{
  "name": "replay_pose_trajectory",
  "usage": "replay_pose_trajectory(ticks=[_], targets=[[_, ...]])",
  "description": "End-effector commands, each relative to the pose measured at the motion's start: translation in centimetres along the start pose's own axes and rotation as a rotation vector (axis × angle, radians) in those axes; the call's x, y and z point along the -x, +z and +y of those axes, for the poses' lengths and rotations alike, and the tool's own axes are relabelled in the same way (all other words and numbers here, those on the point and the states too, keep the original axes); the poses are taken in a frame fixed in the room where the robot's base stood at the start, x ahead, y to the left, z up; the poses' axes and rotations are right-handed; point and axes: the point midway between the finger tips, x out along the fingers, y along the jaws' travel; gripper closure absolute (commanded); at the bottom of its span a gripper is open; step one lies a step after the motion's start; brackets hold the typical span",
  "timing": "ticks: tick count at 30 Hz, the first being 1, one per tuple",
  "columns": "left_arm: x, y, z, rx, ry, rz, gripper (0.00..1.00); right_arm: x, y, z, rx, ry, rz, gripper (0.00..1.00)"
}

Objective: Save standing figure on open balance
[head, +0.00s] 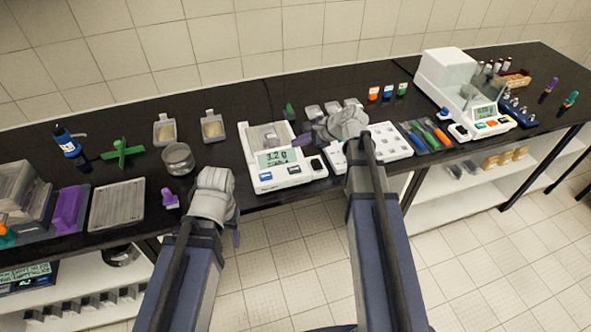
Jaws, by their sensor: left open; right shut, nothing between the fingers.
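The open balance (279,161) stands on the black bench in the middle of the head view. Its display reads what looks like 3.2 g. A small greyish dish or load sits on its pan; its contents are too small to tell. The balance has a blue key and a black key on its front. My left gripper (218,178) is left of the balance, near the bench's front edge, and its fingers are mostly hidden by its wrist.
A white multi-cell tray (385,143) lies right of the balance, under my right arm. Coloured-handled tools (427,135) and a second, enclosed balance (462,95) stand further right. A sieve (178,158), purple clip (169,198) and grey plate (117,205) lie left.

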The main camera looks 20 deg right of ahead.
Motion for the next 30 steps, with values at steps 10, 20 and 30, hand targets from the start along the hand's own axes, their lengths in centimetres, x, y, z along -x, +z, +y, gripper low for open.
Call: replay_pose_trajectory(ticks=[10, 20, 30], targets=[[-2.4, -0.1, 0.2, 0.001, 0.000, 0.000, 0.38, -1.7, -1.2, 1.2, 0.001, 0.001, 0.000, 1.00], [-6.9, -0.4, 0.7, 0.002, 0.000, 0.000, 0.38, -4.9, -3.5, 3.5, 0.001, 0.001, 0.000, 1.00], [-8.8, -0.5, 0.8, 0.002, 0.000, 0.000, 0.38, -6.2, -4.5, 4.5, 0.001, 0.001, 0.000, 1.00]])
